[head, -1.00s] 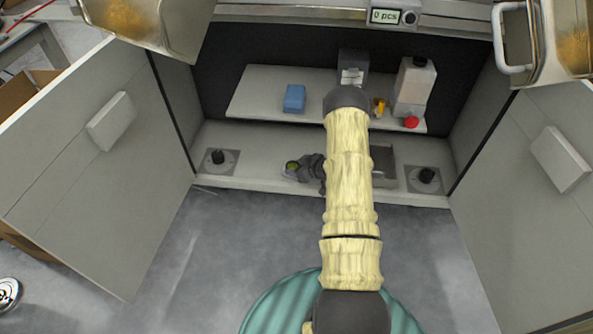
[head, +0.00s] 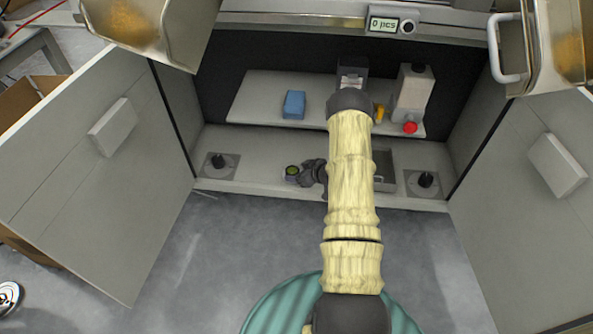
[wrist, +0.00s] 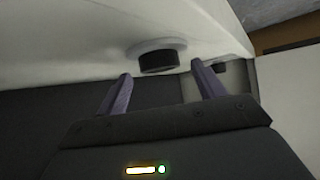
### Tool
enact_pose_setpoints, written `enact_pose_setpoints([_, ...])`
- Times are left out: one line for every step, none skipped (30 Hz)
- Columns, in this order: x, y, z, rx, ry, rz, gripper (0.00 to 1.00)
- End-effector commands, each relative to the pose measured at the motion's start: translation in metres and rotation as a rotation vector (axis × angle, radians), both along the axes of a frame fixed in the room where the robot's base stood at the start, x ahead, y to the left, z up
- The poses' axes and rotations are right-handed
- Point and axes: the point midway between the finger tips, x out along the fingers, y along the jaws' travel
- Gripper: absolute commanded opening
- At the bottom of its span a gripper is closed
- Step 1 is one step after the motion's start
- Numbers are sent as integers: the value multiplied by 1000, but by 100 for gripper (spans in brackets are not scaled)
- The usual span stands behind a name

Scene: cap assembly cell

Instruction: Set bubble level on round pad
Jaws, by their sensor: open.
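The bubble level (head: 292,172), a short dark cylinder with a yellow-green top, stands upright on the cabinet's lower floor, left of my arm. In the wrist view the level (wrist: 158,61) shows upside down, its base against a pale round pad (wrist: 156,44). In the head view the pad is too small to tell. My gripper (head: 306,173) is open just right of the level. In the wrist view the fingertips (wrist: 161,70) point toward the level, which sits between and slightly beyond them. No grip on it shows.
Black knobs on square plates stand to the left (head: 219,161) and right (head: 426,180) on the cabinet floor. Open doors flank the cabinet. A grey tray (head: 384,168) lies right of my arm.

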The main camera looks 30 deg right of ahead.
Motion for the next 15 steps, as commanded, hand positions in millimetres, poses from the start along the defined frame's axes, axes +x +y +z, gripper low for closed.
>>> enact_pose_setpoints([-6,-3,10,0,1,-1,69])
enact_pose_setpoints([-10,-4,14,0,2,-2,69])
enact_pose_setpoints([-16,-6,18,1,2,-3,69])
enact_pose_setpoints([-20,-8,22,0,1,-3,69])
enact_pose_setpoints([-25,-10,25,0,2,-3,69])
enact_pose_setpoints([-31,-12,30,0,2,-3,69])
enact_pose_setpoints([-35,-14,33,0,2,-3,69])
enact_pose_setpoints([-40,-16,37,1,2,-5,69])
enact_pose_setpoints([-46,-18,41,0,2,-4,69])
enact_pose_setpoints([-50,-20,44,0,2,-3,69])
enact_pose_setpoints([-55,-21,48,0,2,-3,69])
enact_pose_setpoints([-60,-23,52,1,1,-3,69])
enact_pose_setpoints([-64,-24,54,0,1,-3,69])
enact_pose_setpoints([-67,-26,56,0,1,-3,69])
enact_pose_setpoints([-71,-27,59,0,2,-2,69])
